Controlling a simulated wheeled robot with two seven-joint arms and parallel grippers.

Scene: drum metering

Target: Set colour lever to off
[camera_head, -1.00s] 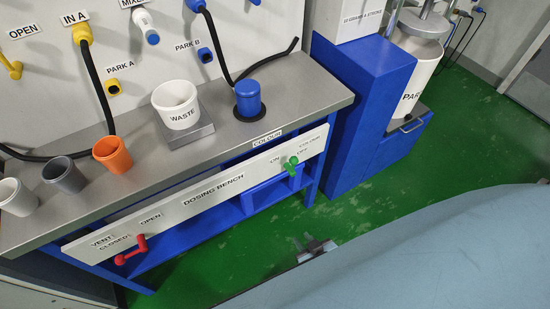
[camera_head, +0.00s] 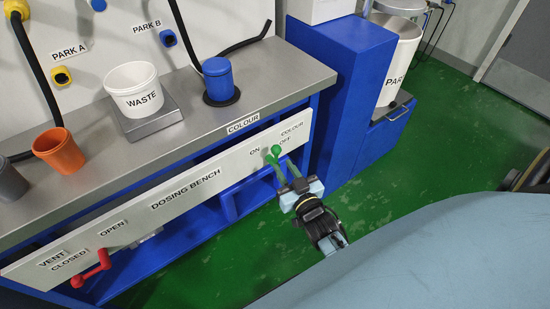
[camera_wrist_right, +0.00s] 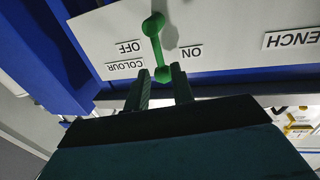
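The colour lever (camera_head: 272,156) is green with rounded ends, on the white front panel (camera_head: 188,188) of the dosing bench, between the ON and OFF labels. In the right wrist view the labels are upside down, and the lever (camera_wrist_right: 157,45) stands between OFF on the left and ON on the right. My right gripper (camera_head: 289,170) is at the lever in the head view. In the wrist view its fingers (camera_wrist_right: 162,80) are apart, with the lever's lower knob between the tips; firm contact cannot be told. My left gripper is not in view.
A red vent lever (camera_head: 95,268) sits at the panel's left end. A waste pot (camera_head: 135,92), a blue cup (camera_head: 217,78) and an orange cup (camera_head: 60,152) stand on the bench top. A blue cabinet (camera_head: 340,90) stands right of the bench; green floor is free in front.

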